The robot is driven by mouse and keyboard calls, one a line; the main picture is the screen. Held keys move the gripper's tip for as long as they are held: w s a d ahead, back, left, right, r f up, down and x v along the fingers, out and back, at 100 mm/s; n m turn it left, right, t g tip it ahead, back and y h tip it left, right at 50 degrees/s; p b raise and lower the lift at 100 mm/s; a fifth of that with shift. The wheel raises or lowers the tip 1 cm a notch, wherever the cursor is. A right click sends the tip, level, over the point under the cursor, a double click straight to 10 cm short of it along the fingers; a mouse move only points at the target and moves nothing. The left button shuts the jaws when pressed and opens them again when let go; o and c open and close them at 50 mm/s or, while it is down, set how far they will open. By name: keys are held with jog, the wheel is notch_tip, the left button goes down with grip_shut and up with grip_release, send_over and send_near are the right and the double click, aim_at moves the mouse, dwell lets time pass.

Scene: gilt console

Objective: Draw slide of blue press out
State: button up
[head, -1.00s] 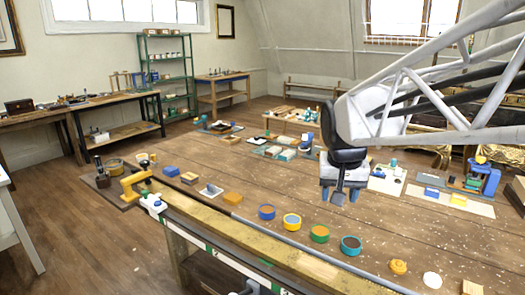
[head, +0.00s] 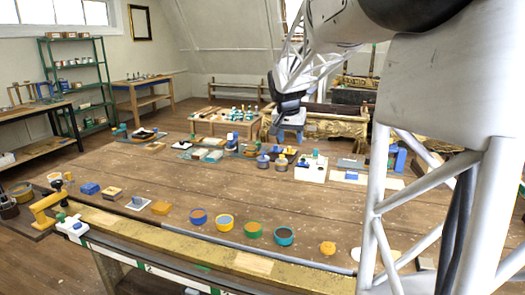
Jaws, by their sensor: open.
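The blue press (head: 398,157) stands at the right of the table, on the far side. My arm's white lattice covers part of it, and its slide cannot be made out. My gripper (head: 288,139) hangs over the far side of the table, left of the blue press and apart from it. It is small in this view; it is open, with nothing visible in it.
A yellow clamp (head: 47,204) stands at the left. The middle tabletop is mostly clear.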

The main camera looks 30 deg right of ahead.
jog(key=w+d+f+m, duration=0.2)
jog(key=w+d, duration=0.2)
jog(key=d, duration=0.4)
jog(key=w+d+f+m+h, duration=0.15)
jog(key=w+d, duration=0.25)
jog(key=d, duration=0.5)
jog(key=w+d+f+m+y, duration=0.15)
jog(key=w+d, duration=0.25)
jog(key=d, duration=0.4)
jog(key=d+f+m, duration=0.1)
jog(key=d+f, duration=0.2)
jog(key=d, duration=0.5)
jog(key=d+f+m+g+h, duration=0.1)
jog(key=d+f, duration=0.3)
jog(key=d, duration=0.5)
jog(key=w+d+f+m+g, duration=0.1)
jog(key=d+f, duration=0.3)
jog(key=d, duration=0.5)
jog(key=shift+f+m+h, duration=0.25)
jog(key=shift+m+h, duration=0.15)
jog(key=shift+m, duration=0.1)
jog(key=shift+d+f, duration=0.1)
jog(key=shift+x, duration=3.8)
grip_shut()
